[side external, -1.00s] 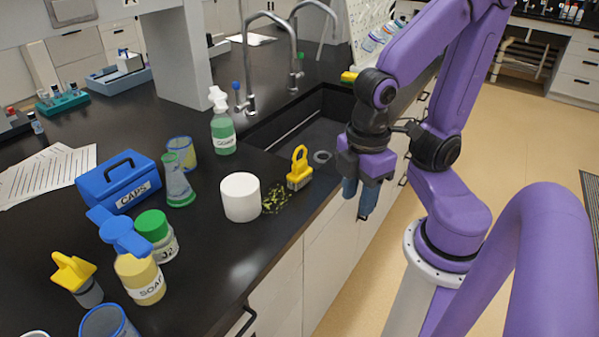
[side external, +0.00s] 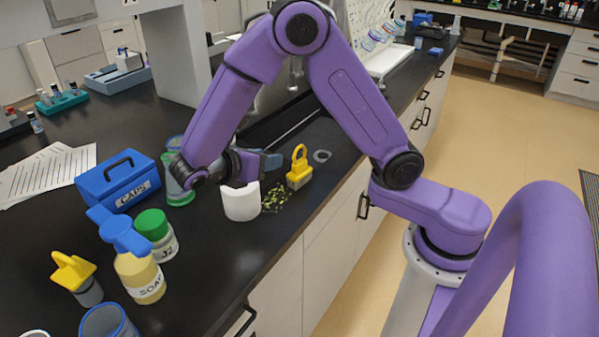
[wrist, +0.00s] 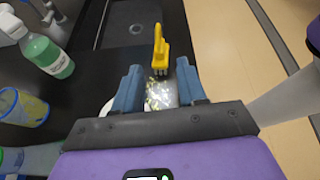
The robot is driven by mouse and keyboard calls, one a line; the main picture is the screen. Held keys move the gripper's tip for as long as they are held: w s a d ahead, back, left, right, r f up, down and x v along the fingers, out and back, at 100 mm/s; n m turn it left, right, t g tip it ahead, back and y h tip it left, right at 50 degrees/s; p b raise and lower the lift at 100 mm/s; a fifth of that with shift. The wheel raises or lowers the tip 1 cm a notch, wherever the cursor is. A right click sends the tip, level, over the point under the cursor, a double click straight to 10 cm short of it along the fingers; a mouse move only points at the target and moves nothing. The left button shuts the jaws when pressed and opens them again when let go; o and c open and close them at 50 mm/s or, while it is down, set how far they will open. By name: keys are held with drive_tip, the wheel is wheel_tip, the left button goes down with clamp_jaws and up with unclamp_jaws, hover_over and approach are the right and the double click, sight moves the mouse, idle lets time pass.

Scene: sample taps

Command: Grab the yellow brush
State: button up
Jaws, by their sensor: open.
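The yellow brush (side external: 299,170) stands upright on the black counter by its front edge, with a loop handle on top and pale bristles below. It also shows in the wrist view (wrist: 158,52), just beyond and between my fingertips. My gripper (side external: 272,163) is open and empty, low over the counter to the left of the brush. In the wrist view its two blue-grey fingers (wrist: 160,78) are spread apart, and the brush is not between them.
A white cylinder (side external: 241,204) stands below my gripper, beside scattered green-yellow bits (side external: 275,197). A sink lies behind. Soap (side external: 140,278), a green-lidded jar (side external: 157,235) and a blue caps box (side external: 119,182) stand left. A green bottle (wrist: 48,53) is left in the wrist view.

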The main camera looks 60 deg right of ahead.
sight(298, 149)
drive_tip(key=shift+h, duration=0.3)
drive_tip(key=x, duration=1.2)
drive_tip(key=shift+w, duration=0.35)
drive_tip(key=shift+x, duration=2.75)
drive_tip(key=shift+s+r, duration=0.15)
clamp_jaws()
